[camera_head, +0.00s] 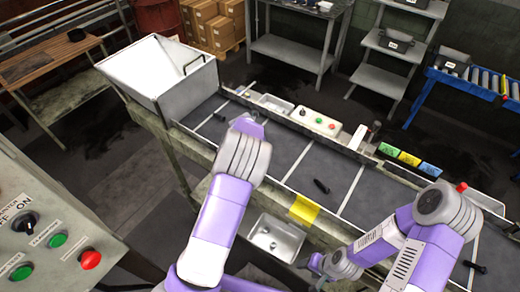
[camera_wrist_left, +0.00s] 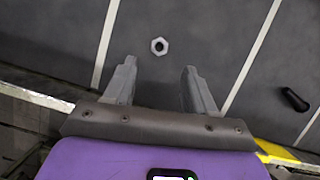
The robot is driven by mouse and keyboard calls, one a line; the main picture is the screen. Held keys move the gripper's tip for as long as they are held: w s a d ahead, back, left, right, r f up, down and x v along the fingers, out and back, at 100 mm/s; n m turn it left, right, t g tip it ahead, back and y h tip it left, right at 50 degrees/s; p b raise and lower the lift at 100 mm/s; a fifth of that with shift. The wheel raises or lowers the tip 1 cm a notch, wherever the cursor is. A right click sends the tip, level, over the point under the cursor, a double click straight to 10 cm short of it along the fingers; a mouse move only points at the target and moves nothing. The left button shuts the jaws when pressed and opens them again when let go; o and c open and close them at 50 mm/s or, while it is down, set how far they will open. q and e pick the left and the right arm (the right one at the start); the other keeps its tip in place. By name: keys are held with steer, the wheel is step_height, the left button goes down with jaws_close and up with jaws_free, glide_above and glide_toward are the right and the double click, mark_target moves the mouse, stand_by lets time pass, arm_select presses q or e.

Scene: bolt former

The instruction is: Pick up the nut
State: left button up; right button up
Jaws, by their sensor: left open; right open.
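The nut (camera_wrist_left: 159,46) is a small light-grey hexagonal ring lying flat on the dark worktop in the left wrist view. My left gripper (camera_wrist_left: 158,80) is open and empty, its two fingers pointing toward the nut, which lies just beyond the fingertips and between their lines. In the head view my left arm reaches over the worktop; its hand hides the nut there and its fingers are not clear. My right gripper (camera_head: 322,266) is low at the worktop's near side, beside the sink, apart from the nut; it looks empty.
Black bolts lie on the worktop (camera_head: 290,150), one right of the nut (camera_head: 321,186), also in the left wrist view (camera_wrist_left: 294,99), and one left (camera_head: 220,116). A white hopper (camera_head: 150,75) stands at the left end. A button box (camera_head: 313,122) lines the back edge.

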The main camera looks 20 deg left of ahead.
arm_select(q)
steer(key=x, duration=0.3)
steer(key=p+x, duration=0.1)
steer(key=x, duration=0.1)
steer(key=shift+w+f, duration=0.15)
steer(key=shift+w, duration=0.2)
jaws_close()
